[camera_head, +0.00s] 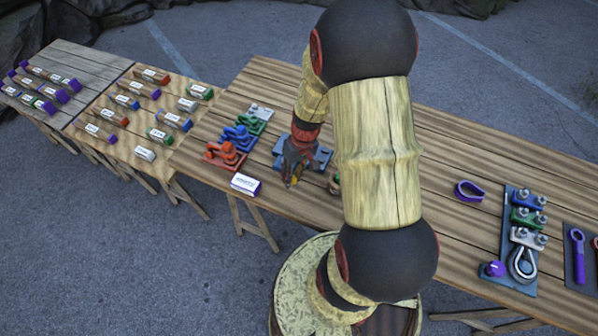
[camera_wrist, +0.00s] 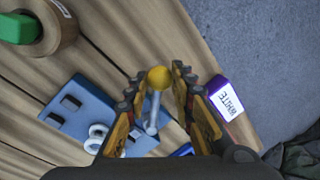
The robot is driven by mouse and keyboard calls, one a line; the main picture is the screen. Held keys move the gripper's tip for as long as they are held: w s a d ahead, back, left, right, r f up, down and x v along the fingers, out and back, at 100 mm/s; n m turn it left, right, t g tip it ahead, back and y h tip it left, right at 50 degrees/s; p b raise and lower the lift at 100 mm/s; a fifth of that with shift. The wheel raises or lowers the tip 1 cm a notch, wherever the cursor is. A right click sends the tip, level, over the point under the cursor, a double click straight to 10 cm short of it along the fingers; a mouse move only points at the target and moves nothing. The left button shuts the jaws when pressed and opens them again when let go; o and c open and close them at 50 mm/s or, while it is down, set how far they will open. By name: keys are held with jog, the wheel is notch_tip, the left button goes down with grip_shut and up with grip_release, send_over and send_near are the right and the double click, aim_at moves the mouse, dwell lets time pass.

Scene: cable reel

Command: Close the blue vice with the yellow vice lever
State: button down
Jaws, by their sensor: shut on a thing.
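The blue vice (camera_head: 322,157) lies on the wooden table, partly hidden behind my arm in the head view. In the wrist view its blue base (camera_wrist: 75,122) shows with dark slots and pale rings. The yellow vice lever (camera_wrist: 159,78) is a yellow ball on a grey rod, standing between my fingers in the wrist view. My gripper (camera_wrist: 160,100) is shut on this lever, its two fingers on either side of it. In the head view my gripper (camera_head: 291,178) is at the vice's left front. The contact itself is partly hidden by the fingers.
A wooden spool with a green end (camera_wrist: 22,29) is upper left. Red (camera_head: 224,155), blue (camera_head: 238,136) and green (camera_head: 254,124) clamp-like parts stand left of my gripper.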

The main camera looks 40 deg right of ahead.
jog(key=w+a+m, duration=0.1)
jog(key=a+m, duration=0.1)
jog(key=shift+w+m+p, duration=0.1)
jog(key=shift+m+p, duration=0.2)
jog(key=shift+m, duration=0.1)
jog(key=m, duration=0.1)
jog(key=w+a+m+p, duration=0.1)
jog(key=shift+w+a+r+m+t+h, duration=0.1)
jog(key=shift+w+a+m+t+h, duration=0.1)
jog(key=shift+m+t+h, duration=0.15)
jog(key=w+m, duration=0.1)
jog(key=w+a+m+p, duration=0.1)
jog(key=m, duration=0.1)
jog(key=shift+t, duration=0.25)
jog(key=shift+w+a+m+h+p, duration=0.3)
jog(key=shift+w+m+p, duration=0.3)
jog(key=shift+m+p, duration=0.25)
jog(key=shift+w+d, duration=0.1)
jog(key=c, duration=1.6)
grip_release()
jog(key=shift+o, duration=0.5)
